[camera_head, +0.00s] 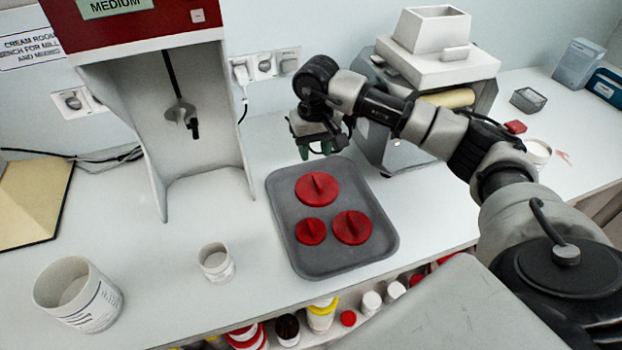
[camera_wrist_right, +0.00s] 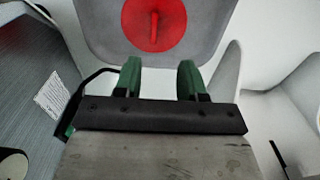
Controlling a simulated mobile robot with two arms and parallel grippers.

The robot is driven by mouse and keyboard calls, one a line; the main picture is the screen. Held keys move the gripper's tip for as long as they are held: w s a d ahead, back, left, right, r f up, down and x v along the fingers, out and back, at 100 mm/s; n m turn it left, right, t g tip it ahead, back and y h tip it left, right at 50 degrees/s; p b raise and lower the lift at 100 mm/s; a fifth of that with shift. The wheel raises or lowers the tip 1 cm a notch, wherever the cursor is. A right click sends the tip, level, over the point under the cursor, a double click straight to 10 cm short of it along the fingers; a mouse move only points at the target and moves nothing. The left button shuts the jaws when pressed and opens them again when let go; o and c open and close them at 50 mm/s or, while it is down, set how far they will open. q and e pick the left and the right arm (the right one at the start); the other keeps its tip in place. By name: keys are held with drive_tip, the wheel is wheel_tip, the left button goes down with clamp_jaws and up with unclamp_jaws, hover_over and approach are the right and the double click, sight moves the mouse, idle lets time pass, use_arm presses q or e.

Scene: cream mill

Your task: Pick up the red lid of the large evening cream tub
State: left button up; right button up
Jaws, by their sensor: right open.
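Three red lids with upright ridge handles lie on a grey tray (camera_head: 375,258). The largest lid (camera_head: 317,188) is at the back of the tray, a smaller lid (camera_head: 351,227) is at the front right and the smallest (camera_head: 310,232) at the front left. My right gripper (camera_head: 318,150), with green fingers, is above the bench just behind the tray's back edge. In the right wrist view the open, empty fingers (camera_wrist_right: 158,75) point toward one red lid (camera_wrist_right: 154,24), apart from it. A large white open tub (camera_head: 80,297) stands at the left. My left gripper does not show.
A small white tub (camera_head: 216,262) stands left of the tray. A red-and-white mixer (camera_head: 185,130) stands behind it. A grey mill (camera_head: 440,75) is behind my right arm. Several jars (camera_head: 322,315) sit on a shelf under the bench's front edge.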

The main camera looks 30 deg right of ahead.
drive_tip(key=p, duration=0.1)
hover_over(317, 181)
drive_tip(key=f, duration=0.4)
drive_tip(key=shift+s+a+f, duration=0.15)
drive_tip(key=shift+a+f, duration=0.05)
drive_tip(key=shift+f, duration=0.05)
drive_tip(key=f+p, duration=0.1)
drive_tip(key=f, duration=0.1)
drive_tip(key=f+p, duration=0.1)
drive_tip(key=f, duration=0.1)
drive_tip(key=shift+d+f+p, duration=0.2)
drive_tip(key=shift+f+p, duration=0.15)
drive_tip(key=shift+f, duration=0.55)
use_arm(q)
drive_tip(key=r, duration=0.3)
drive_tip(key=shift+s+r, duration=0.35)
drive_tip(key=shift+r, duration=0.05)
use_arm(e)
clamp_jaws()
